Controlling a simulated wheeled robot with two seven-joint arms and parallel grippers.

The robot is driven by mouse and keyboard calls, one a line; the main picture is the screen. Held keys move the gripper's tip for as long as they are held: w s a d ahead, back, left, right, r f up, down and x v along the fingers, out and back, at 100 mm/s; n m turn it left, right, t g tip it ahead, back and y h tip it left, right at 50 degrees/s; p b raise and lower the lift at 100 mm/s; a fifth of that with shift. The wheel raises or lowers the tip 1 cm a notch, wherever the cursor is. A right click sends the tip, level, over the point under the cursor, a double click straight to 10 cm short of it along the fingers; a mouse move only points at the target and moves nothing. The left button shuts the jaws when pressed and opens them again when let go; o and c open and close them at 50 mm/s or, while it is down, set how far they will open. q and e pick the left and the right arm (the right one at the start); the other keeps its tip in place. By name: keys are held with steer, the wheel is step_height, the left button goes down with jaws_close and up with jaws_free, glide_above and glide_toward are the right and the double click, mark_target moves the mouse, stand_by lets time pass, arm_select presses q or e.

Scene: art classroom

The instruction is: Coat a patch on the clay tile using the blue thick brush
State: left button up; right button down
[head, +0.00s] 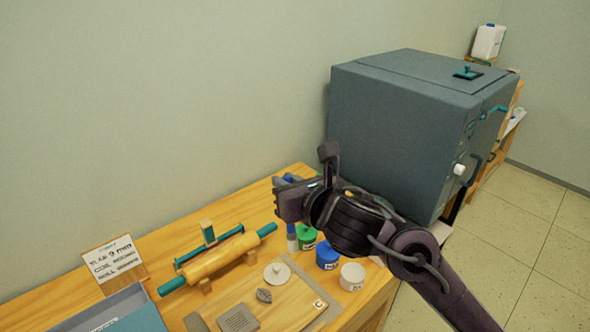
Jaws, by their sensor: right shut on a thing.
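My right gripper (289,200) is above the back part of the wooden table and is shut on a blue thing, which I take to be the blue thick brush (288,177). Its blue top shows above the jaws. A blue and whitish part shows below them, beside the green pot, and the jaws hide the middle. A small grey ridged square (238,319) lies at the front of the table and may be the clay tile; I cannot be sure. My left gripper is not in view.
A green pot (307,237), a blue pot (327,257) and a white pot (352,276) stand to the right. A pale round piece (277,273) and a grey lump (264,295) lie mid-table. A rolling pin (220,260) is at left, a kiln (400,130) behind.

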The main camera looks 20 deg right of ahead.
steer(key=s+a+f+n+g+y+b, duration=0.1)
steer(key=s+a+f+n+y+b, duration=0.1)
steer(key=a+f+n+y+b, duration=0.5)
steer(key=a+f+y+b, duration=0.2)
steer(key=a+f, duration=0.2)
steer(key=f, duration=0.1)
steer(key=shift+s+g+y+b, duration=0.25)
steer(key=shift+g+y+b, duration=0.05)
steer(key=shift+g+b, duration=0.1)
